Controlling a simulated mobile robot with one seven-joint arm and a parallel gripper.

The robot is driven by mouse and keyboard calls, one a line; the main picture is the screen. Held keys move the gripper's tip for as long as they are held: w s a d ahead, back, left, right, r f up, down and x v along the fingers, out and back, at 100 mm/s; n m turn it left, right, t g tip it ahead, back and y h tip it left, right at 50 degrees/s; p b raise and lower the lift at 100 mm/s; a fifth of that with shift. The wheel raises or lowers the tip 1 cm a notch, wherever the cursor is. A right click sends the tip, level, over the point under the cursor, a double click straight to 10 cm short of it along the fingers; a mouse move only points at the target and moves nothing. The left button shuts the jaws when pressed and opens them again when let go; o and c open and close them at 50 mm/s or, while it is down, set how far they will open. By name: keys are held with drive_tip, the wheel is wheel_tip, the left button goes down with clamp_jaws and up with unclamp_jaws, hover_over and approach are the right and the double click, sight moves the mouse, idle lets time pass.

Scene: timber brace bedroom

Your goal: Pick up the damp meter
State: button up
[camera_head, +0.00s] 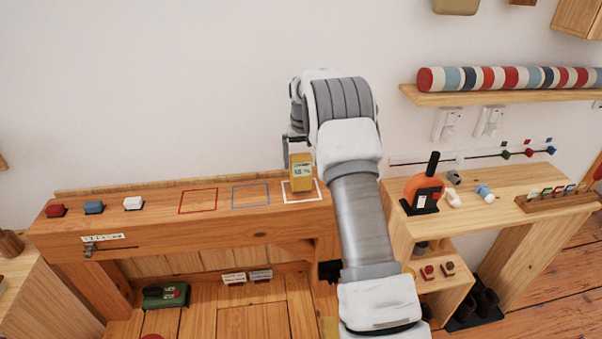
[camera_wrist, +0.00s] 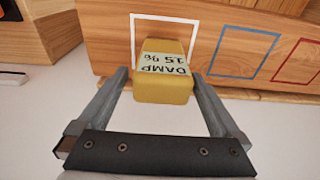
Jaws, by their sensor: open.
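The damp meter (camera_head: 301,172) is a small yellow block with a pale display, standing in the white outlined square (camera_head: 316,192) on the wooden bench top. In the wrist view the damp meter (camera_wrist: 163,88) shows its label "DAMP 15 %", upside down. My gripper (camera_wrist: 160,82) is open, with one grey finger on each side of the meter. Small gaps seem to show between the fingers and the meter's sides. In the head view my gripper (camera_head: 298,150) is partly hidden by my wrist and arm.
Red (camera_head: 198,201) and blue (camera_head: 250,196) outlined squares on the bench are empty. An orange tool (camera_head: 424,192) stands on the right-hand bench. A shelf with a striped roll (camera_head: 500,78) is above.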

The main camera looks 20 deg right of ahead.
sight(301, 169)
drive_tip(key=f, duration=0.4)
drive_tip(key=shift+w+a+f+p, duration=0.1)
drive_tip(key=shift+w+f+p, duration=0.05)
drive_tip(key=shift+w+p, duration=0.15)
drive_tip(key=c, duration=1.3)
